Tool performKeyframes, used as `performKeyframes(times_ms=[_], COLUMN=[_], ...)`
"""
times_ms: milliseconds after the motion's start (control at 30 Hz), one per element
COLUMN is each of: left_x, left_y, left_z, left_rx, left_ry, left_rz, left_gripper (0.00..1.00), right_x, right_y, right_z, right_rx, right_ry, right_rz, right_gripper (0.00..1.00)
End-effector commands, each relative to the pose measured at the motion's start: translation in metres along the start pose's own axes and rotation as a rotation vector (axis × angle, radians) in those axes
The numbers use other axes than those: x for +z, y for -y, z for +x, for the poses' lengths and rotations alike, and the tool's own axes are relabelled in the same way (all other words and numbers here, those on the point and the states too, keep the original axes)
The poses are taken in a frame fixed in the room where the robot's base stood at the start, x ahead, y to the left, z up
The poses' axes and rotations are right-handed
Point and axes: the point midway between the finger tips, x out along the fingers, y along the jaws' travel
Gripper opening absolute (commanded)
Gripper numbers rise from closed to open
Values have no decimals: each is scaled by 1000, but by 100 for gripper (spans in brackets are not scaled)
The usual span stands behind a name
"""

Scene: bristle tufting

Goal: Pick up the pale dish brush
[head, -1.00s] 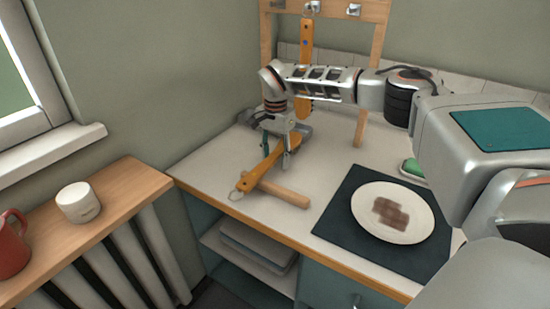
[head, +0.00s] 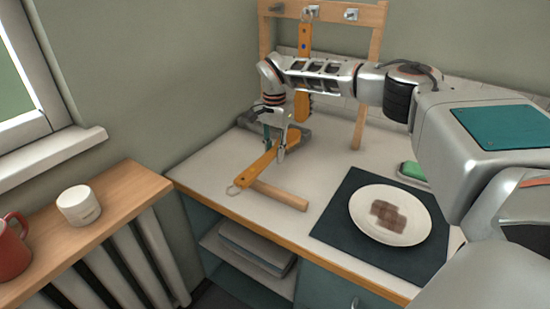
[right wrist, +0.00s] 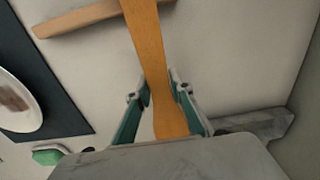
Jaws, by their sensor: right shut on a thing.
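An orange-brown wooden dish brush handle (head: 260,166) with a metal ring at its near end is in my right gripper (head: 270,150). In the right wrist view the same handle (right wrist: 148,50) passes between the two green-lined fingers (right wrist: 160,118), which are shut on it. A similar orange brush (head: 304,50) with a blue dot hangs from the rack. I cannot tell from colour which one is the pale brush. My left gripper is not in view.
A light wooden rod (head: 282,196) lies on the counter under the handle. A plate (head: 370,232) on a dark mat (head: 330,225), a green sponge (head: 412,170) and a wooden rack (head: 376,40) are to the right and back.

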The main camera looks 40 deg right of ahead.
Motion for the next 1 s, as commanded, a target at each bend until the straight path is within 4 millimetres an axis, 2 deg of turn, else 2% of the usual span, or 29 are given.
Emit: performKeyframes(times_ms=[33, 500, 700, 1000], left_x=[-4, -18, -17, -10], left_y=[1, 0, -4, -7], left_z=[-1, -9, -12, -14], left_rx=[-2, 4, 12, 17], left_ry=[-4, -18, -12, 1], left_rz=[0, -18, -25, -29], left_gripper=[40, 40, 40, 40], right_x=[0, 0, 0, 0], right_y=[1, 1, 1, 0], right_z=[-16, -134, -163, -174], right_rx=[-7, -7, -5, -2], right_ry=[-3, -3, -2, 0], right_rz=[1, 1, 0, 1], right_gripper=[0, 0, 0, 0])
